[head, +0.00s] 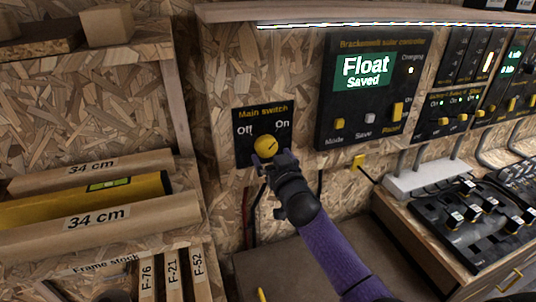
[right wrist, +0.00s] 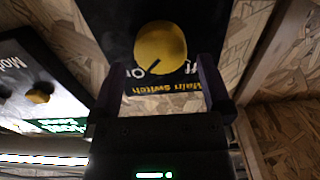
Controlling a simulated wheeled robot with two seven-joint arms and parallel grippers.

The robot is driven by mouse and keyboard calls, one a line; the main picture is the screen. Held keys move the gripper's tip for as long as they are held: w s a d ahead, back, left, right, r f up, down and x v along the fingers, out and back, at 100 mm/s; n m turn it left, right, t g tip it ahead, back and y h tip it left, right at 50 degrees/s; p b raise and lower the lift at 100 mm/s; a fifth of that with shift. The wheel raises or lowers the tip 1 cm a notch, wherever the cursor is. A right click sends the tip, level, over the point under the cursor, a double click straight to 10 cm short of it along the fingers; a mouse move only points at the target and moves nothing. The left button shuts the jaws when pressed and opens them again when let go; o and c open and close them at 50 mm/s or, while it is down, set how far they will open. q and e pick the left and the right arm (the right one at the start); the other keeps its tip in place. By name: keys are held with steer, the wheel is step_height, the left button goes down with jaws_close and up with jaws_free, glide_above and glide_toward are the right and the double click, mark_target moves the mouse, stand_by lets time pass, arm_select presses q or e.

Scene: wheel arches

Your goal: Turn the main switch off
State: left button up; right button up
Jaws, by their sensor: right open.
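The main switch is a round yellow knob (head: 266,146) on a black panel (head: 243,148) lettered Main switch, with Off at left and On at right. In the right wrist view the knob (right wrist: 160,46) appears upside down, and its dark pointer mark lies toward the On lettering. My right gripper (head: 271,158) is open just in front of and below the knob. In the wrist view its two purple fingers (right wrist: 160,70) stand apart, tips near either side of the knob's edge; I cannot tell whether they touch it. My left gripper is not in view.
A solar controller (head: 328,116) reading Float Saved hangs right of the switch. Boards marked 34 cm (head: 100,226) and a yellow level (head: 85,199) lie at left. A black device with several knobs (head: 470,222) sits at right. Cables hang below the panel.

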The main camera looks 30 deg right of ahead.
steer(key=shift+x, duration=1.05)
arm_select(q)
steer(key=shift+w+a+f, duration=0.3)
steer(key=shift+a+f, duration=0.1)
arm_select(e)
steer(key=shift+w, duration=0.25)
